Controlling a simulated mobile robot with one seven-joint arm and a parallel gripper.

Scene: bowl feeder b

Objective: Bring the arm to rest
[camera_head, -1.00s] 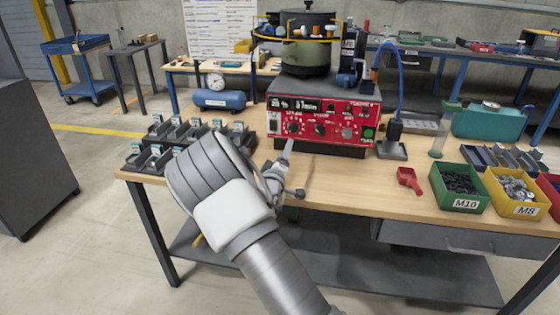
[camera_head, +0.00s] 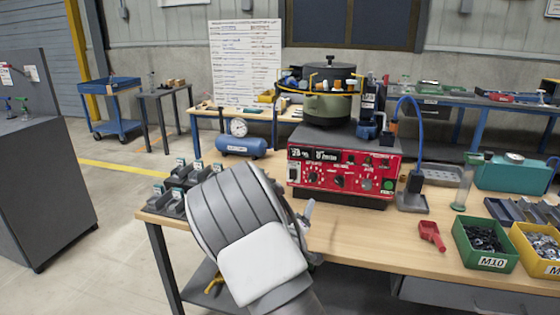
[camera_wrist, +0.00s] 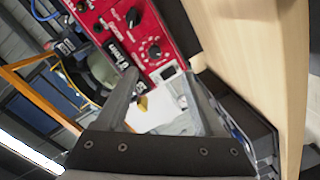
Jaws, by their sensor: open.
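My gripper (camera_wrist: 160,95) shows in the wrist view with its two fingers apart and nothing between them. Beyond the fingers is the red control box (camera_wrist: 155,35), seen turned on its side. In the head view my arm comes up from the bottom and its thick wrist part hides most of the gripper; a bit of the gripper (camera_head: 305,215) shows at its right side, in front of the control box (camera_head: 340,172). The gripper is over the front part of the wooden table (camera_head: 370,245). I cannot tell its exact height above the top.
The green bowl feeder (camera_head: 328,106) stands on the control box. Small dark holders (camera_head: 165,201) lie left of my arm. A red scoop (camera_head: 431,235), a green M10 bin (camera_head: 483,257) and a yellow M8 bin (camera_head: 535,260) are at the right. Bare tabletop lies between arm and scoop.

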